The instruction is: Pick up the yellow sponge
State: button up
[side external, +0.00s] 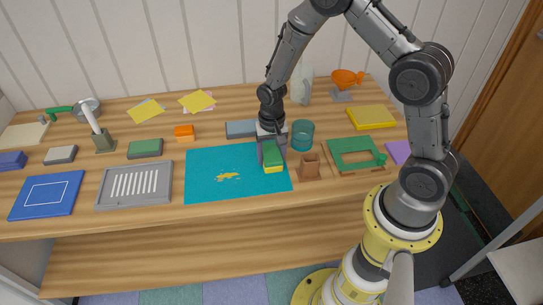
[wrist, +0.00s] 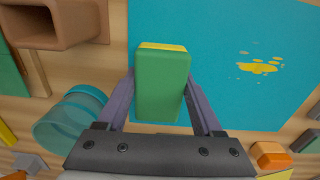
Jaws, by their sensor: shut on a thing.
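The yellow sponge (side external: 274,169) has a green top layer, and in the side view it is at the right part of the teal mat (side external: 208,190). My gripper (side external: 272,155) points down over it. In the wrist view the sponge (wrist: 161,85) lies between the two fingers of my gripper (wrist: 161,100), which are shut on its sides. Its green face fills the space between them and a yellow strip shows at its far edge. I cannot tell whether the sponge touches the mat or is slightly above it.
A yellow spill (side external: 228,176) is on the mat. A teal glass (side external: 302,136) and a brown holder (side external: 308,167) stand close to the right of my gripper. A grey-blue block (side external: 240,129) lies behind.

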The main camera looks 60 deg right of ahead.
aim_at(271, 153)
jog(key=shift+r, duration=0.15)
jog(key=shift+r, duration=0.2)
notch_tip(271, 153, up, 2)
jog(key=shift+r, duration=0.15)
jog(key=s+a+r, duration=0.1)
jog(key=s+r, duration=0.9)
jog(key=s, duration=0.4)
jog(key=shift+a, duration=0.1)
jog(key=o, duration=0.7)
jog(key=c, duration=0.6)
